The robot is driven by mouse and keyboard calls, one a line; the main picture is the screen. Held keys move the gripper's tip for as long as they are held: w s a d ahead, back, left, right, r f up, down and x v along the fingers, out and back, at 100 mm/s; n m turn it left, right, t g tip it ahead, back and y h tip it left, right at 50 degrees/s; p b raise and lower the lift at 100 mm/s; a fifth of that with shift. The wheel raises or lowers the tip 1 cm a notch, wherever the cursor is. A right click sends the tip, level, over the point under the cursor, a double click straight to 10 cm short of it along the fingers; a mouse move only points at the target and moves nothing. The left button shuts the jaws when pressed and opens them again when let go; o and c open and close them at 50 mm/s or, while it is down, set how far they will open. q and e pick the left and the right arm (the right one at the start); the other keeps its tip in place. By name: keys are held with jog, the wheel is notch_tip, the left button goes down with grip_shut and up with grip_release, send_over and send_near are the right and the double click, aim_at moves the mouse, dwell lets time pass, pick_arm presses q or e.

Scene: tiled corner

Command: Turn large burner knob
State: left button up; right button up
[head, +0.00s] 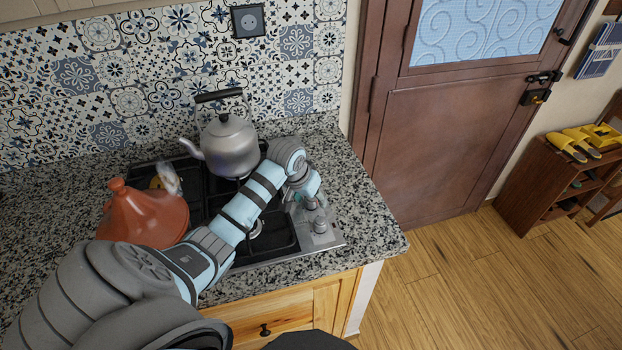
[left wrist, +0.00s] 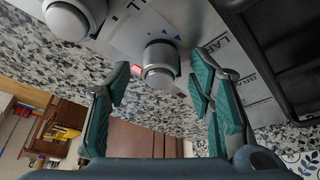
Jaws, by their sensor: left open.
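My left arm reaches over the stove to the control panel (head: 327,238) at its right end. Two silver knobs show in the left wrist view: one knob (left wrist: 160,66) lies between and just beyond the fingertips, and another knob (left wrist: 70,18) is at the upper left, outside the fingers. My left gripper (left wrist: 162,90) is open, with a teal finger on each side and a gap to the nearer knob. In the head view a knob (head: 320,224) shows beside the gripper, partly blurred. Printed lettering on the panel is partly covered; I cannot read which knob is which. My right gripper is out of view.
A grey kettle (head: 228,146) stands at the back of the stove, close to my wrist. An orange tagine (head: 143,215) stands at the left, beside my forearm. The granite counter (head: 372,222) is clear to the right. A brown door (head: 440,140) is beyond it.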

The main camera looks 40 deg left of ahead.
pick_arm(q)
jog(key=shift+w+f, duration=0.25)
jog(key=shift+f, duration=0.05)
jog(key=shift+s+r, duration=0.25)
jog(key=shift+s, duration=0.15)
jog(key=shift+c, duration=0.5)
jog(key=shift+s, duration=0.1)
jog(key=c, duration=1)
jog(key=shift+c, duration=0.2)
jog(key=shift+r, duration=0.1)
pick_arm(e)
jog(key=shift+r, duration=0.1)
